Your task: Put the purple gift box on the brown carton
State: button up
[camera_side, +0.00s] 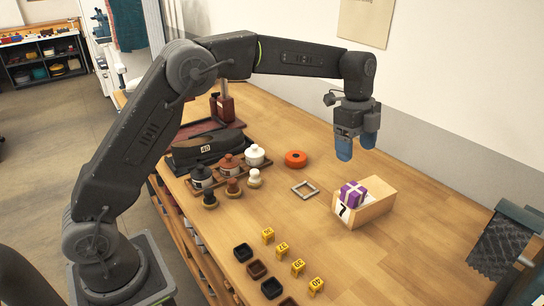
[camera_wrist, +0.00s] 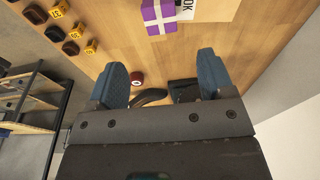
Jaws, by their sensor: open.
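The purple gift box (camera_side: 353,193) has white ribbon bands. In the side view it appears to rest upright on the left end of the top of the light brown carton (camera_side: 375,208), which has a white label reading 7. In the wrist view the gift box (camera_wrist: 159,16) and carton (camera_wrist: 215,9) are cut by the top edge. My gripper (camera_side: 356,146) hangs above them with its blue fingers apart, clear of both. In the wrist view the gripper (camera_wrist: 162,82) is empty between its fingertips.
A square grey frame (camera_side: 305,189) and an orange ring (camera_side: 296,159) lie left of the carton. Several jars (camera_side: 254,155) stand farther left. Yellow number markers (camera_side: 282,249) and dark trays (camera_side: 257,269) sit near the front.

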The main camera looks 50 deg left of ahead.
jog(key=s+a+r+n+t, duration=0.2)
jog(key=s+r+n, duration=0.3)
jog(key=s, duration=0.3)
jog(key=s+a+r+n+t, duration=0.1)
jog(key=s+a+r+n, duration=0.25)
jog(key=s, duration=0.55)
jog(key=s+a+f+n+t+y, duration=0.1)
jog(key=s+n, duration=0.3)
jog(key=s, duration=0.4)
jog(key=s+f+n+t, duration=0.1)
jog(key=s+f+n, duration=0.2)
jog(key=s+n, duration=0.2)
jog(key=s, duration=0.2)
jog(key=shift+s+a+f+t+y, duration=0.3)
jog(key=shift+s+a+f+y, duration=0.05)
jog(key=shift+a+y, duration=0.05)
